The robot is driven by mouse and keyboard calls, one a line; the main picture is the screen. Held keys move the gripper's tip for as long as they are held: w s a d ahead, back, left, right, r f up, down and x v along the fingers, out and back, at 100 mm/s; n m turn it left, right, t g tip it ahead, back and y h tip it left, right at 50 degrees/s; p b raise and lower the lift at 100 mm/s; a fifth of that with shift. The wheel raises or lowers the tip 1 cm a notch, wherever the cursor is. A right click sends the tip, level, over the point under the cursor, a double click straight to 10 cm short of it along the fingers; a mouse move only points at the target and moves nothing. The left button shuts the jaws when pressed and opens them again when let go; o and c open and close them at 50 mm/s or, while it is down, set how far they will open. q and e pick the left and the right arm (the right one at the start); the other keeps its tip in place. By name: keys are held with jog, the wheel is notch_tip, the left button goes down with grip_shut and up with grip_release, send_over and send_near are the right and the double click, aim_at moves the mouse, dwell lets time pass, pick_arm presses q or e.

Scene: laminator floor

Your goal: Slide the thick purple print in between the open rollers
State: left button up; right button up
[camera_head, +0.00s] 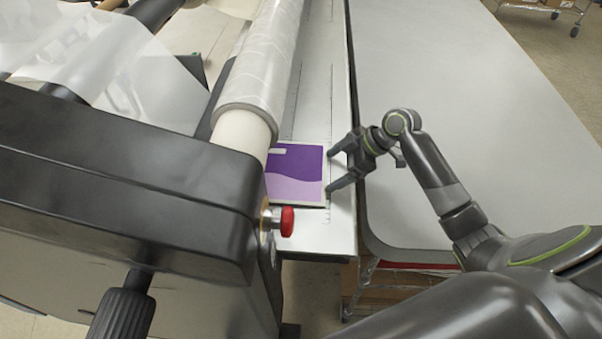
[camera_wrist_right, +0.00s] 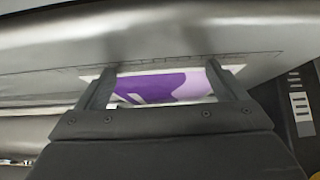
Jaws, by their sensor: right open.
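The purple print (camera_head: 295,170) lies flat on the laminator's feed shelf (camera_head: 320,90), dark purple with a lighter wave and a pale border. Its left edge is at the wrapped roller (camera_head: 262,70), which hides that side; I cannot tell how far it reaches under. My right gripper (camera_head: 335,171) is open at the print's right edge, its fingers spread along that edge. In the right wrist view the print (camera_wrist_right: 160,88) shows between the two open fingers (camera_wrist_right: 158,80). The gap between the rollers is hidden. My left gripper is not in view.
The black laminator end housing (camera_head: 120,170) stands at left, with a red knob (camera_head: 287,221) close to the print's near corner. A wide grey table (camera_head: 460,100) lies to the right of the shelf. Clear film (camera_head: 100,60) hangs at upper left.

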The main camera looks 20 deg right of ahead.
jog(key=shift+s+d+f, duration=0.1)
jog(key=shift+s+d, duration=0.15)
jog(key=shift+d, duration=0.25)
dwell(0.6)
jog(key=shift+s+d+r+p, duration=0.15)
jog(key=shift+d+r+p, duration=0.15)
jog(key=shift+r+p, duration=0.7)
jog(key=shift+s+d+r+p, duration=0.15)
jog(key=shift+d+r+p, duration=0.15)
jog(key=shift+r+p, duration=0.75)
jog(key=shift+s+d+r+p, duration=0.15)
jog(key=shift+d+r+p, duration=0.15)
jog(key=shift+r+p, duration=0.7)
